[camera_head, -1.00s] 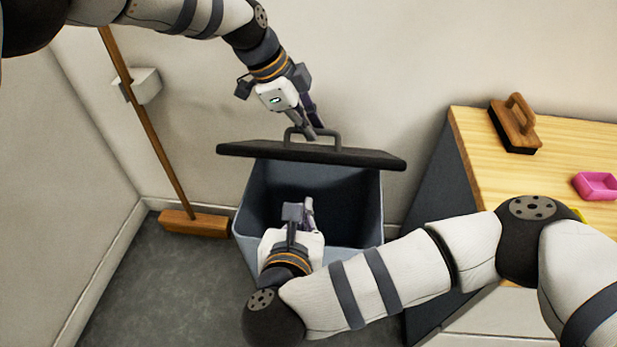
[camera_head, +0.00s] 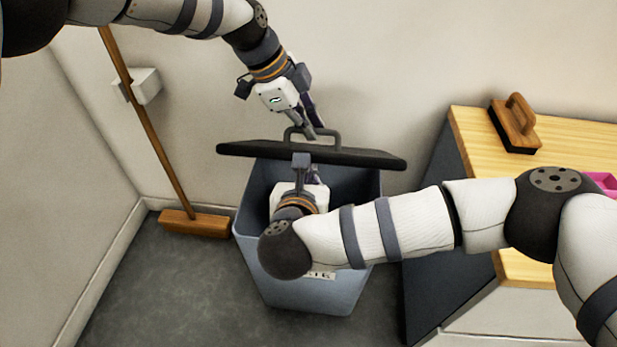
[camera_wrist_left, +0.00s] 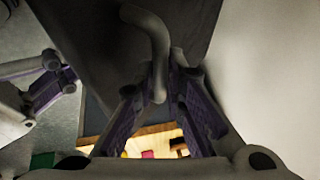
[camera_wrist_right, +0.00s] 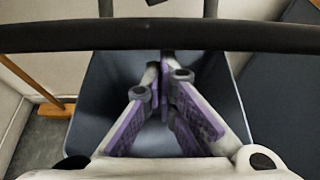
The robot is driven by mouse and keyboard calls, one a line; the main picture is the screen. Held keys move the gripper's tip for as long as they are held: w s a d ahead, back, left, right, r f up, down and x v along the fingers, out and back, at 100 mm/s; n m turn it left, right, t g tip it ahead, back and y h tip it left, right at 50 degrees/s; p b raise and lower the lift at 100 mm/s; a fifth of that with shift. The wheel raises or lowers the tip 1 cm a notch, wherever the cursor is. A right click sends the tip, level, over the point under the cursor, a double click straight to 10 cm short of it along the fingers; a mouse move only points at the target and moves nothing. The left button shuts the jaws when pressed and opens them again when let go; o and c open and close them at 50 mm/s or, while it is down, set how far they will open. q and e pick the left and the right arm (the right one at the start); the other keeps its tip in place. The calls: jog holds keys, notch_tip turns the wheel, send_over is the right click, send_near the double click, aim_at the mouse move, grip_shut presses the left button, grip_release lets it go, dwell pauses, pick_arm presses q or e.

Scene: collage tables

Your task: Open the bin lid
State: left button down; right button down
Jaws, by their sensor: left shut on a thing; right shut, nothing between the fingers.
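The dark bin lid (camera_head: 370,158) is raised above the blue-grey bin (camera_head: 335,290), whose top stands open beneath it. My left gripper (camera_head: 313,132) is shut on the lid's curved handle (camera_head: 336,140), above the lid. In the left wrist view the handle (camera_wrist_left: 150,40) sits between the purple-padded fingers (camera_wrist_left: 160,85). My right gripper (camera_head: 314,175) is at the bin's mouth, just under the lid's front edge and partly hidden by its own wrist. In the right wrist view its fingers (camera_wrist_right: 164,75) are shut and empty over the bin interior, with the lid edge (camera_wrist_right: 160,35) across the view.
A broom (camera_head: 195,222) leans against the wall left of the bin. A wooden-topped table (camera_head: 475,150) stands at the right, holding a wood-handled brush (camera_head: 515,125) and a pink container (camera_head: 602,182). Walls close off the back and left.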

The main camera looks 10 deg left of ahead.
pick_arm(q)
jog(key=shift+a+f, duration=0.2)
jog(key=shift+f, duration=0.15)
pick_arm(e)
jog(key=shift+w+r, duration=0.4)
jog(key=shift+r, duration=0.15)
pick_arm(q)
jog(key=c, duration=1.7)
grip_release()
jog(key=shift+o, duration=0.2)
jog(key=shift+w, duration=0.1)
pick_arm(e)
jog(key=shift+w, duration=0.15)
pick_arm(q)
jog(key=shift+d+r, duration=0.1)
pick_arm(e)
jog(key=shift+f, duration=0.1)
